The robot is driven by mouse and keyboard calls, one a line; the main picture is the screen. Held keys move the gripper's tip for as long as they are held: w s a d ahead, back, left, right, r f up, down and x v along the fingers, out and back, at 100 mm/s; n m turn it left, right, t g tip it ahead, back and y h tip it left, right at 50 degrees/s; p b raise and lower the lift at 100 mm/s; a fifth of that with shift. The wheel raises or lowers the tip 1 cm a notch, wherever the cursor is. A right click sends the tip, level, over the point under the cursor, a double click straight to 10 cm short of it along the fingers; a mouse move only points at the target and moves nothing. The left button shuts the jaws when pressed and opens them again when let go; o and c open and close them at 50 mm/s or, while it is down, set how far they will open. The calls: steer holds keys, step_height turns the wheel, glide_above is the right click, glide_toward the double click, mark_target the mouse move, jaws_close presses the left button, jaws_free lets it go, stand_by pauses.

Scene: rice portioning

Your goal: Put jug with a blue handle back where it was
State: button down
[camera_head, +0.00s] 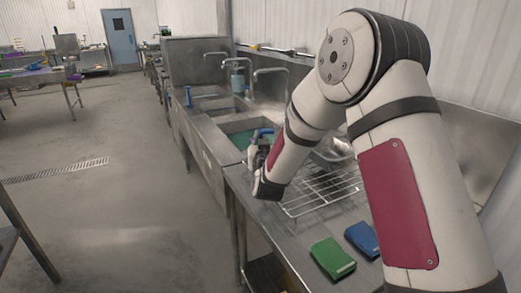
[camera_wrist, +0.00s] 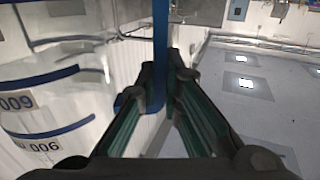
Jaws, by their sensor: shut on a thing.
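The jug with a blue handle is mostly hidden behind my arm in the head view; a blue part (camera_head: 263,133) shows just above my gripper (camera_head: 261,151), by the near sink. In the wrist view, my gripper (camera_wrist: 166,85) is shut on the upright blue handle (camera_wrist: 160,35), which stands between its fingertips. A pale, shiny surface (camera_wrist: 50,75) with blue bands and number labels fills the left of the wrist view, close beside the fingers. I cannot tell if it is the jug's body.
A wire rack (camera_head: 318,190) lies on the steel counter (camera_head: 265,207), partly behind my arm, with a metal bowl (camera_head: 338,147) behind it. Sinks with taps (camera_head: 213,104) stand beyond.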

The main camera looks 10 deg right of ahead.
steer(key=shift+s+f, duration=0.1)
steer(key=shift+f, duration=1.6)
steer(key=c, duration=1.8)
jaws_free()
steer(key=shift+o, duration=0.2)
